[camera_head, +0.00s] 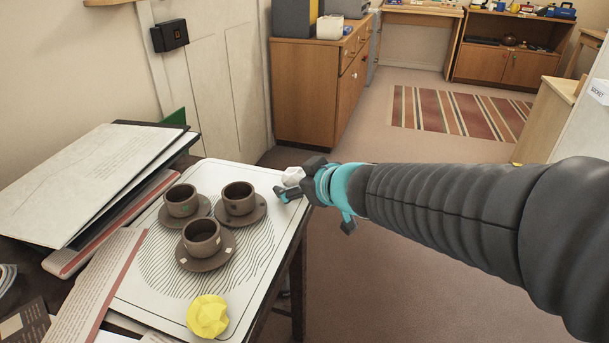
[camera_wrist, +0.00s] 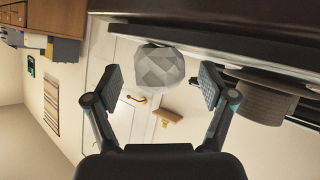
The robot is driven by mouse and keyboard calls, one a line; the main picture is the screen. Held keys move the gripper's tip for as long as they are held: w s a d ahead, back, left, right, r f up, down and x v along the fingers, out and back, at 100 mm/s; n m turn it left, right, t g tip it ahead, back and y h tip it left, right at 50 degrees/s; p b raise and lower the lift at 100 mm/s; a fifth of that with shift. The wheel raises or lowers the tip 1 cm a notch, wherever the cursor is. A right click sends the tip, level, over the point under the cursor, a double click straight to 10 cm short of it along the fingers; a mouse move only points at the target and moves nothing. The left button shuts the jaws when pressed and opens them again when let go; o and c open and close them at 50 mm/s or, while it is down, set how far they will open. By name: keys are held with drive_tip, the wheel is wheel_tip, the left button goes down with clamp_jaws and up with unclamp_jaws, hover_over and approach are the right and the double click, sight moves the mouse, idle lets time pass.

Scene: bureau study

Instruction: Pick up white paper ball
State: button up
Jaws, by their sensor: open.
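The white paper ball (camera_head: 293,176) is at the right edge of the white tray, partly hidden by my gripper in the head view. In the wrist view the faceted paper ball (camera_wrist: 160,66) appears between my fingertips, with a gap on each side. My gripper (camera_head: 299,182) is open at the tray's edge, its fingers pointing left toward the ball. In the wrist view my gripper (camera_wrist: 161,84) has both fingers spread and holds nothing. Whether the ball touches the tray is hard to tell.
Several things share the table: three brown cups (camera_head: 239,197) on saucers, a yellow paper ball (camera_head: 207,316) at the front, and papers and folders (camera_head: 85,180) at left. The tray (camera_head: 262,284) has wavy lines. Open floor lies right.

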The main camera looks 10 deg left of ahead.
drive_tip(key=shift+w+a, duration=0.1)
drive_tip(key=shift+a, duration=0.05)
drive_tip(key=c, duration=0.8)
drive_tip(key=shift+r, duration=0.1)
